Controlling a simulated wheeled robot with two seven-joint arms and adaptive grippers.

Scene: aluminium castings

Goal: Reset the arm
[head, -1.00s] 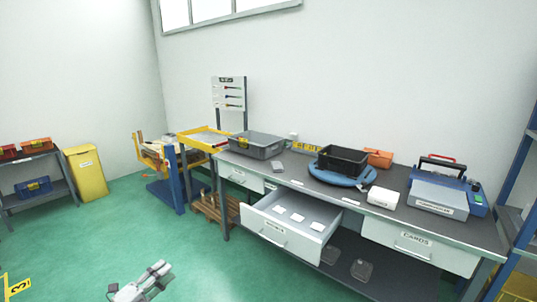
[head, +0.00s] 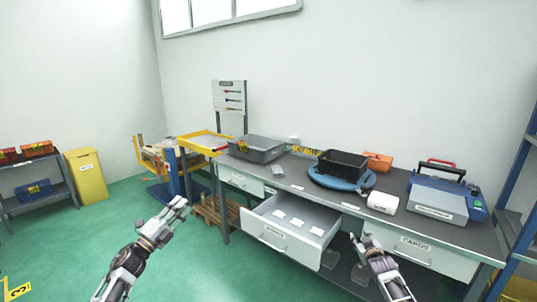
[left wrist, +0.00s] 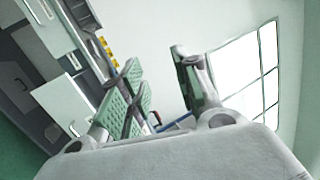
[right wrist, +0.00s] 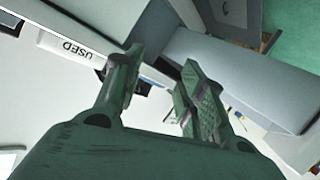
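My left gripper (head: 178,209) is raised over the green floor, left of the workbench in the head view. Its fingers stand apart with nothing between them in the left wrist view (left wrist: 160,82). My right gripper (head: 364,242) is in front of the workbench, beside the open drawer's right end in the head view. Its fingers are also apart and empty in the right wrist view (right wrist: 160,75). Neither gripper holds anything.
The workbench (head: 290,185) carries a grey bin (head: 257,152), a black crate (head: 343,174) on a blue turntable (head: 327,183), a white cylinder (head: 383,200) and a blue case (head: 477,210). An open drawer (head: 292,228) juts out between my grippers.

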